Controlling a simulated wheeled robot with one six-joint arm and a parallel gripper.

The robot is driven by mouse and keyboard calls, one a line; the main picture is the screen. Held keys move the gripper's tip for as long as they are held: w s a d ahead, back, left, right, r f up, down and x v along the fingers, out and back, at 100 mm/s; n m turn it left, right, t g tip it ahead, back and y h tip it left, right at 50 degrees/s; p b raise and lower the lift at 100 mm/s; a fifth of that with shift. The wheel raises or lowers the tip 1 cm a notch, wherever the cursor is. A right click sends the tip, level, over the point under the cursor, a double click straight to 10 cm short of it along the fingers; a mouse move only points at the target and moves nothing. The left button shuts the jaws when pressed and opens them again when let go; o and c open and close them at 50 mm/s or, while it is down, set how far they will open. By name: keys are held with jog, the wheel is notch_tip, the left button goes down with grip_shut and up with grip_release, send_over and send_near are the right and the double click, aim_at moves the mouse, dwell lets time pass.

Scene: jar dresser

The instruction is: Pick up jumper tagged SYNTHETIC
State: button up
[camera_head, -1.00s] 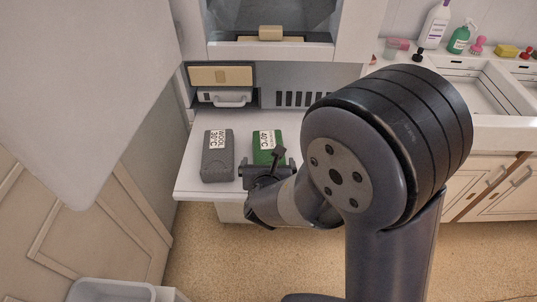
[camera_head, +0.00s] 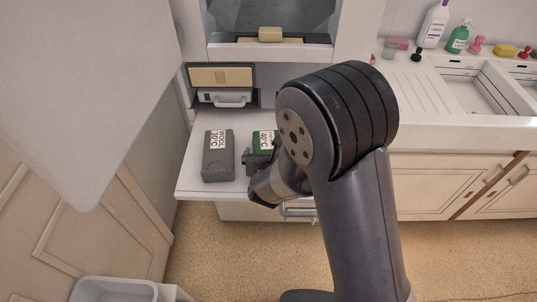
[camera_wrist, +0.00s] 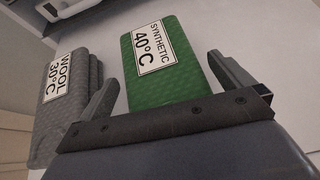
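The green folded jumper (camera_wrist: 155,92) has a white tag reading SYNTHETIC 40°C in the wrist view. It lies on the white pulled-out shelf (camera_head: 196,190); in the head view the green jumper (camera_head: 257,149) is partly hidden by my arm. My gripper (camera_wrist: 163,72) is open, with one finger on each side of the jumper's near part. The gripper also shows in the head view (camera_head: 258,160) at the jumper's near end. I cannot tell whether the fingers touch it. A grey folded jumper (camera_head: 218,162), tagged WOOL 30°C, lies just to the left.
The grey jumper is close beside my left finger. A sink counter (camera_head: 412,105) with bottles stands to the right. A white bin (camera_head: 113,288) is at the lower left.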

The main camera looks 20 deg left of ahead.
jog(key=c, duration=0.8)
jog(key=shift+c, duration=0.2)
